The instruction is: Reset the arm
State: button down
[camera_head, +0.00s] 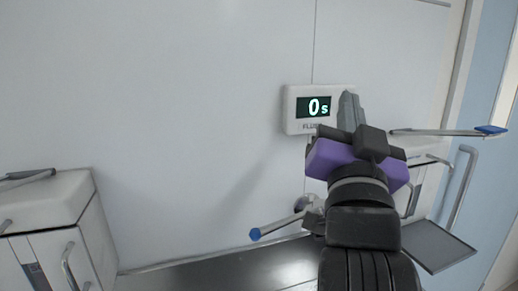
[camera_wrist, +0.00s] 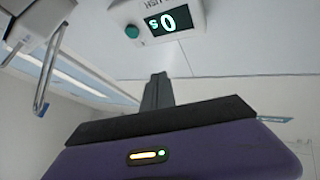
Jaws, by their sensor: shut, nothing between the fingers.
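My gripper (camera_head: 348,108) reaches up and forward at the right of the head view, with its purple wrist body and black arm below it. Its grey fingers are together and hold nothing. In the wrist view the closed fingers (camera_wrist: 157,92) point up at the middle. A white wall unit (camera_head: 290,108) with a lit display reading "0s" is beside the fingertips in the head view, its right part partly covered by them. The unit also shows in the wrist view (camera_wrist: 122,14), upside down, with a round green button (camera_wrist: 132,31). The fingers appear apart from it there.
A tap with a blue tip (camera_head: 255,234) stands over a dark counter (camera_head: 225,275) below. A white cabinet (camera_head: 55,200) with handles stands at left. A blue-tipped lever (camera_head: 490,129) and a door handle (camera_head: 462,185) are at right. The wall's left part is clear.

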jog(key=s+f+n+g+y, duration=0.1)
jog(key=s+f+n+y, duration=0.45)
jog(key=f, duration=0.75)
jog(key=s+f+n+y, duration=0.45)
jog(key=s+f, duration=0.25)
jog(key=f, duration=0.5)
jog(key=s+d+f+m+g+h, duration=0.2)
jog(key=s+d+f+g, duration=0.1)
jog(key=s+f, duration=0.6)
jog(key=s+d+f+m+g+h, duration=0.2)
jog(key=s+f, duration=0.7)
jog(key=s, duration=0.8)
jog(key=shift+s+d+f+g+h, duration=0.35)
jog(key=shift+d+g, duration=0.35)
jog(key=shift+g, duration=0.4)
jog(key=c, duration=2.1)
grip_release()
